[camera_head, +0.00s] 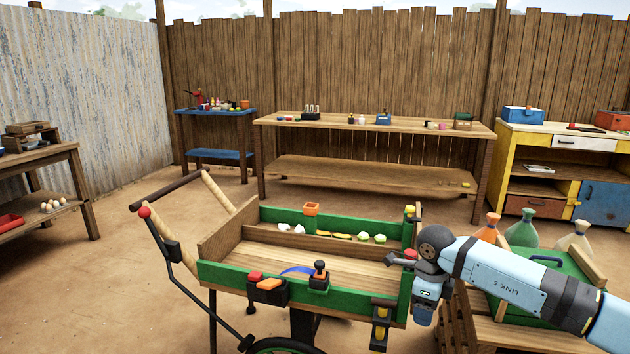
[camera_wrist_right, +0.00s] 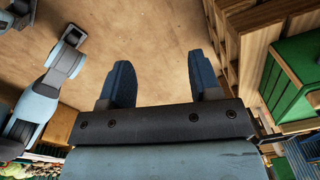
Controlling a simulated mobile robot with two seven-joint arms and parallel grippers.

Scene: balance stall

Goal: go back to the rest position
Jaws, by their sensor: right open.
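My right arm comes in from the right in the head view, over the right end of a green-sided wooden cart. My right gripper (camera_head: 424,308) points downward just outside the cart's right end. In the right wrist view my right gripper (camera_wrist_right: 160,82) shows two dark blue fingers set wide apart. Nothing is between them, only bare brown ground beyond. The gripper is open and empty.
Right of the cart, a green box (camera_head: 530,292) sits on a wooden stand beside my arm. Several sacks (camera_head: 523,230) stand behind it. A long wooden table (camera_head: 370,127), a blue table (camera_head: 213,112) and a yellow cabinet (camera_head: 503,160) line the back fence. Open ground lies left of the cart.

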